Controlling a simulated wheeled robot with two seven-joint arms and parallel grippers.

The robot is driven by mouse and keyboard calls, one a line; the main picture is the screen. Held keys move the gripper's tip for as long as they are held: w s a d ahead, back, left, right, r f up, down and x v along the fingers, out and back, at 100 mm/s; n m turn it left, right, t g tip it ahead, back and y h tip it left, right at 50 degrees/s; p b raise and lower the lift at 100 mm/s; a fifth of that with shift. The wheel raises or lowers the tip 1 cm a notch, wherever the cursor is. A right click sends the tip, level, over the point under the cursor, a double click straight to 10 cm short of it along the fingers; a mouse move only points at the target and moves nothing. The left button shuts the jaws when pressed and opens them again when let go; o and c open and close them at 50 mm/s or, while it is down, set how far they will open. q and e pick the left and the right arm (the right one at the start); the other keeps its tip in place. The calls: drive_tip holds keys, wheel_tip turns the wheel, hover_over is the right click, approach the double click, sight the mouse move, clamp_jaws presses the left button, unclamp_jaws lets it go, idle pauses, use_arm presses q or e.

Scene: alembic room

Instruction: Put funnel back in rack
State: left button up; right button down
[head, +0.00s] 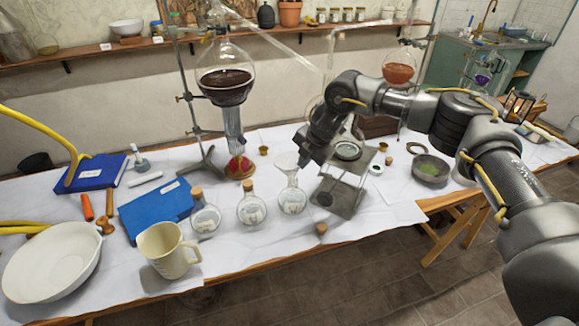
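A clear glass funnel (287,161) appears to sit in the mouth of the rightmost of three round glass flasks (292,200) on the white-covered table. My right gripper (304,160) reaches in from the right and points down just right of the funnel's rim. Its fingertips are small and dark, so I cannot tell whether they touch the glass or are open or shut. A grey metal stand with a square base (345,203) and thin uprights, possibly the rack, stands right of the flasks, partly behind my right arm. My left gripper is out of view.
Two corked flasks (251,210) stand left of the funnel's flask. A tall stand holds a large flask of dark liquid (226,82) behind. A cream jug (168,250), white bowl (52,262) and blue book (155,207) lie left. A loose cork (321,229) lies near the front edge.

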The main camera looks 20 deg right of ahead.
wheel_tip(320, 180, up, 10)
drive_tip(key=p, duration=0.7)
drive_tip(key=shift+r, duration=0.15)
idle(0.5)
